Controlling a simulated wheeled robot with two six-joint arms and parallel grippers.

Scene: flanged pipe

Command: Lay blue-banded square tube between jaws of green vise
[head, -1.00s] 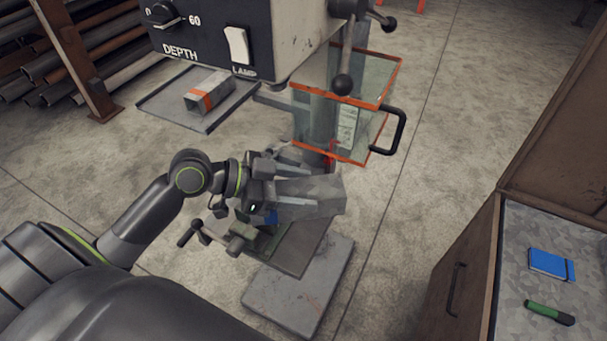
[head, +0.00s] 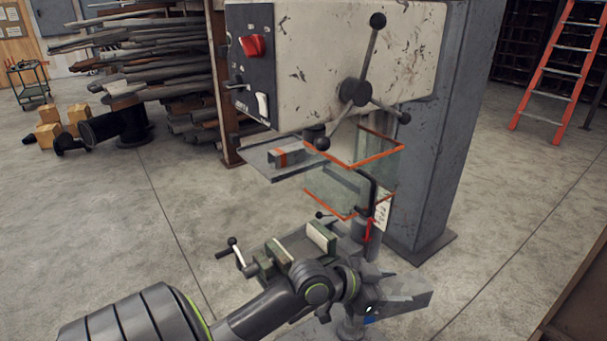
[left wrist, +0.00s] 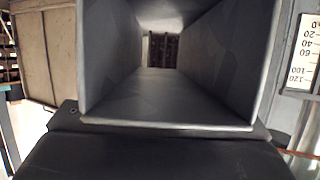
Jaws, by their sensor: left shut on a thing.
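The square tube (head: 408,293) is grey, with a bit of its blue band (head: 370,319) showing by my fingers. My left gripper (head: 368,300) is shut on it, to the right of and nearer than the green vise (head: 290,262). The vise has two pale jaws (head: 321,238) standing apart, with an empty gap between them. In the left wrist view the hollow tube (left wrist: 165,100) fills the middle, and I look through its open end. My fingertips are largely hidden. My right gripper is not in view.
The drill press head (head: 330,60) and its clear orange-edged guard (head: 350,180) stand behind the vise. An orange-banded tube (head: 283,157) lies on a grey tray (head: 262,165) at the back. A grey column (head: 430,130) stands to the right.

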